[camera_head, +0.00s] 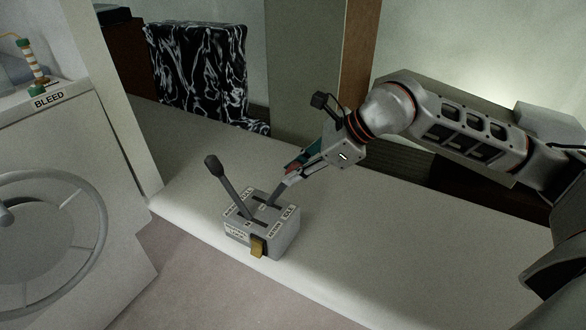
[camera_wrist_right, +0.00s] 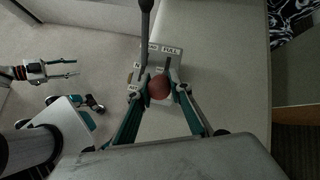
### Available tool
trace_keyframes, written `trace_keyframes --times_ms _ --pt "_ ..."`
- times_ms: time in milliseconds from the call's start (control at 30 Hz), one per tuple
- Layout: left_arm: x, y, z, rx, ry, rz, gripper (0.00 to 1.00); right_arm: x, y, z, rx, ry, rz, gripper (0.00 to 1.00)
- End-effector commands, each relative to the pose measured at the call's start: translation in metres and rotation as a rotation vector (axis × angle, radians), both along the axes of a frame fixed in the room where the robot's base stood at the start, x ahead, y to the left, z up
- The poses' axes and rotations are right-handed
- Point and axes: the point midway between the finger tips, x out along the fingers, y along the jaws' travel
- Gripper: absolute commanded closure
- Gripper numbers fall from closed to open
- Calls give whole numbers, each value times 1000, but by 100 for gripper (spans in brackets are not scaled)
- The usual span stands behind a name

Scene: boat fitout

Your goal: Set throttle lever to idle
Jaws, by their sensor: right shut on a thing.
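The control box (camera_head: 286,237) stands on the pale bench near its front edge. A lever with a dark knob (camera_head: 211,162) rises from its left part, leaning up and left. A second lever, the throttle lever (camera_head: 273,195), leans up and right toward my right gripper (camera_head: 288,178). In the right wrist view its red knob (camera_wrist_right: 159,88) sits between the two fingers, which are shut on it. A FULL label (camera_wrist_right: 170,50) shows beyond the knob; an IDLE label (camera_head: 289,213) is at the box's right edge. My left gripper (camera_wrist_right: 76,68) is open and empty, away from the box.
A steering wheel (camera_head: 97,243) and a white console marked BLEED (camera_head: 48,101) stand at the left. A black-and-white patterned panel (camera_head: 200,75) is behind the bench. The bench top (camera_head: 370,240) right of the box is clear. A brass tab (camera_head: 257,247) sticks out from the box's front.

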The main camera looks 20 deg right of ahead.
Motion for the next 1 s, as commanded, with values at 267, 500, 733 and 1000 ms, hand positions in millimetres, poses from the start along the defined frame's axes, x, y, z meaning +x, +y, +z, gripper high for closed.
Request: trace_keyframes --times_ms 267,500,733,1000 --pt "-6 -1 -4 -1 11 -2 60 -3 -1 -5 -5 15 0 63" --pt "-4 -1 -4 1 10 -4 60 -2 -1 -3 -2 10 0 63" --pt "-3 -1 -3 0 7 -2 60 -10 -13 13 -4 6 -3 63" --pt "-3 -1 -3 -1 7 -2 60 -35 -43 53 -5 8 -4 63"
